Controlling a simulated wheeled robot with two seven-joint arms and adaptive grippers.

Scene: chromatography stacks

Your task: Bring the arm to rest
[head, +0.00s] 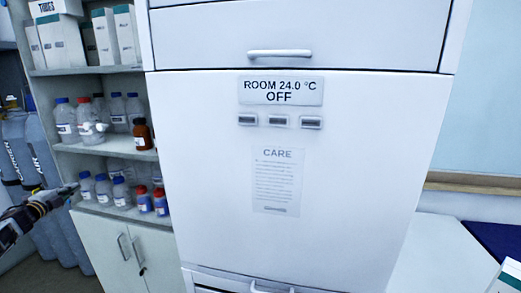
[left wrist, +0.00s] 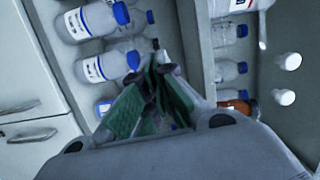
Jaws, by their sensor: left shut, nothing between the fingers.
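My left gripper (head: 66,191) shows at the left edge of the head view, in front of the lower part of the shelf unit. In the left wrist view its green-padded fingers (left wrist: 155,95) are closed together with nothing between them. Behind the fingers are shelf bottles with blue caps (left wrist: 90,20); I cannot tell how far the fingertips are from them. My right gripper is in neither view.
A white cabinet (head: 345,180) with a temperature display (head: 281,91) reading OFF fills the middle. Shelves (head: 110,146) of bottles stand left of it, over cupboard doors (head: 125,260). Grey gas cylinders (head: 28,150) stand at far left. A pale counter (head: 440,255) is at right.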

